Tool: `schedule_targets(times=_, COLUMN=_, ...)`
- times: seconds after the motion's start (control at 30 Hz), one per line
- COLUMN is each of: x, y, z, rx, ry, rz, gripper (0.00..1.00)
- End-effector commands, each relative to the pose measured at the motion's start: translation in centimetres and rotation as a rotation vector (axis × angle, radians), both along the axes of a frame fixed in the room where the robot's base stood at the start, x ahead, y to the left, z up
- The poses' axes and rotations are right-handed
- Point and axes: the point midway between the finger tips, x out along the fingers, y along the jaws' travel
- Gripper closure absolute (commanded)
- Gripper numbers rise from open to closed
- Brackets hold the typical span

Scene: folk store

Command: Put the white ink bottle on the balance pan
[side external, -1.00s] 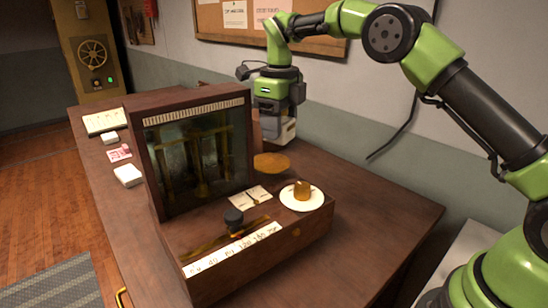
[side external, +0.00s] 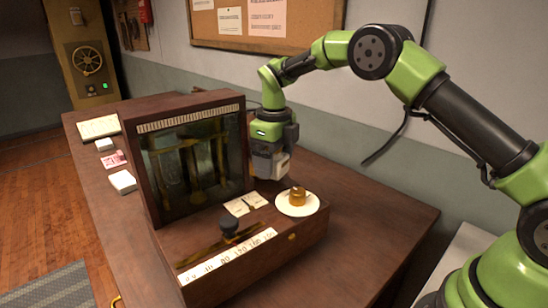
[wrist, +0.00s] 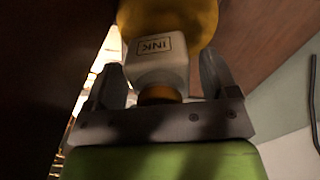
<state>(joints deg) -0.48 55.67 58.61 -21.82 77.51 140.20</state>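The white ink bottle (wrist: 160,60) is in the wrist view, its INK label facing the camera and its brown cap toward my gripper. The round golden balance pan (wrist: 203,20) shows just beyond the bottle; I cannot tell whether the bottle's base touches it. My gripper (wrist: 165,70) is around the bottle, one finger on each side, with a visible gap at the right finger, so it looks open.
A white dish (side external: 286,208) with a brass weight (side external: 297,197) is close to the right of my gripper. The tall framed case stands close on the left. The table's right side is clear.

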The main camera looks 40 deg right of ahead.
Motion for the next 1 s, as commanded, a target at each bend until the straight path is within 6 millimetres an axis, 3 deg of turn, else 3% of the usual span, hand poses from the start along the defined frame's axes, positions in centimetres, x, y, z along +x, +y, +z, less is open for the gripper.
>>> schedule_targets(times=0.37, x=0.1, y=0.0, z=0.8, rx=0.0, ry=-0.004, rz=0.0, gripper=0.2)
schedule_targets(times=0.8, x=0.1, y=0.0, z=9.3, rx=-0.001, ry=-0.007, rz=-0.001, gripper=0.2)
schedule_targets(times=1.0, x=0.1, y=-0.1, z=11.1, rx=-0.009, ry=0.0, rz=0.004, gripper=0.2)
